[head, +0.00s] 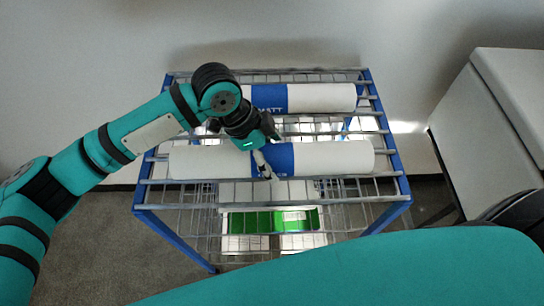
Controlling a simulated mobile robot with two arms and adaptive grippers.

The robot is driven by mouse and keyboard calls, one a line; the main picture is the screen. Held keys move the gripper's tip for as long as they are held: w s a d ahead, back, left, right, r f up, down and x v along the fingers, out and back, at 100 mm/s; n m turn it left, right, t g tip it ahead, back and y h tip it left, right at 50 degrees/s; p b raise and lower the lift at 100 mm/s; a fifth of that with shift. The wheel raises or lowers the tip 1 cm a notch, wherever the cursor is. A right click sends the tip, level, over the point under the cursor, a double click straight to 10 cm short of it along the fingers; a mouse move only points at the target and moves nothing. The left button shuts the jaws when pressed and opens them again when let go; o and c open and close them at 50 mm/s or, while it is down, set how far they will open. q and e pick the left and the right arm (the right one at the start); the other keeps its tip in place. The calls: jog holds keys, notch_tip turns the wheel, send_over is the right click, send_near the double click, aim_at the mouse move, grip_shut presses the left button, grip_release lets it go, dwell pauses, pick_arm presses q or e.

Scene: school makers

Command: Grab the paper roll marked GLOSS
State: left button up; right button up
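Two white paper rolls with blue bands lie crosswise on the top of a wire rack (390,190). The back roll (325,97) has "MATT" in white on its band. The front roll (335,158) has a similar blue band, but my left gripper covers part of it, so I cannot read a mark. My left gripper (266,168) points down over the middle of the front roll, at its blue band. One grey finger shows against the band. The other finger is hidden, so I cannot tell its opening or whether it touches. My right gripper is not in view.
Lower in the rack are a green box (252,222) and several pale things. A white cabinet (490,110) stands at the right. A pale wall rises behind the rack. Grey floor (150,262) shows at the lower left.

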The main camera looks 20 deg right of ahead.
pick_arm(q)
jog(key=c, duration=1.4)
jog(key=shift+r, duration=0.15)
